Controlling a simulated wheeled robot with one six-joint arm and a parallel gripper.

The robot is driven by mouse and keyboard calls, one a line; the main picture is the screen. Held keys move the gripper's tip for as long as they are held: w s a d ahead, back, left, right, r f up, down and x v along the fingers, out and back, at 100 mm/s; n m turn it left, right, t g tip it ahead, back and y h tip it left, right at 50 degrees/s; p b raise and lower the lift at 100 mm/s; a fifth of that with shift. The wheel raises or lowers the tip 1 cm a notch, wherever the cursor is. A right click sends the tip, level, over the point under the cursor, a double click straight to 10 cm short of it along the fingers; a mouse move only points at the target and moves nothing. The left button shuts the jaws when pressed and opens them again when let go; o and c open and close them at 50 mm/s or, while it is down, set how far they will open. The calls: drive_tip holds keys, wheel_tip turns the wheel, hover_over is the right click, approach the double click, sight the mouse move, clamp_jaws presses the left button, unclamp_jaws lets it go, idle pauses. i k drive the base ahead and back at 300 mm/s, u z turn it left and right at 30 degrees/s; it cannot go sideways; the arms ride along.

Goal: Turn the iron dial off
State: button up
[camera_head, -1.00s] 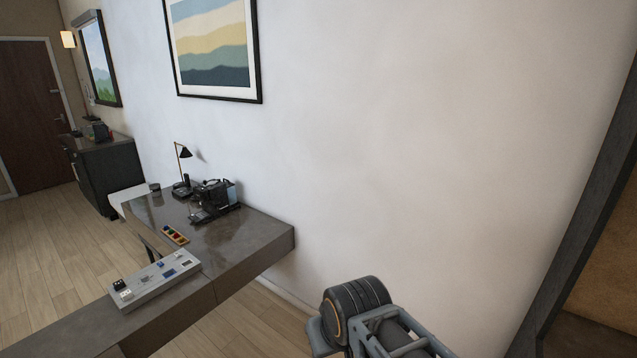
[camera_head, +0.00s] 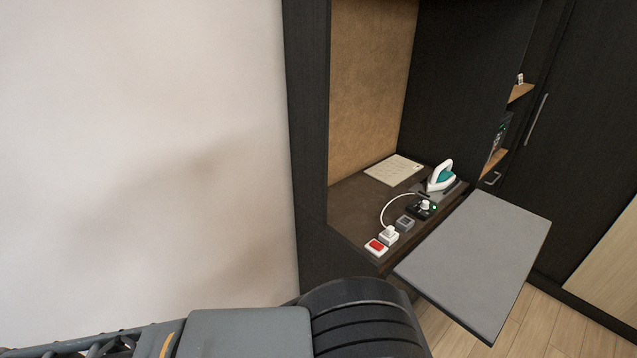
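A white and teal iron (camera_head: 441,177) stands on a dark rest at the back right of a brown shelf inside a dark cabinet. In front of it is a small black unit with a white dial (camera_head: 425,205); its setting is too small to read. A white cord runs from near the dial to a white plug (camera_head: 389,235). My gripper is not in view; only parts of my arm show along the bottom edge, well apart from the dial.
A red switch (camera_head: 376,246) and a grey socket (camera_head: 405,223) sit near the shelf's front edge. A grey board (camera_head: 478,262) juts out in front of the shelf. A paper sheet (camera_head: 394,169) lies at the back. A white wall (camera_head: 140,150) fills the left.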

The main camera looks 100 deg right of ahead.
sight(425, 205)
drive_tip(key=z, duration=4.1)
drive_tip(key=i, duration=1)
drive_tip(key=u, duration=0.05)
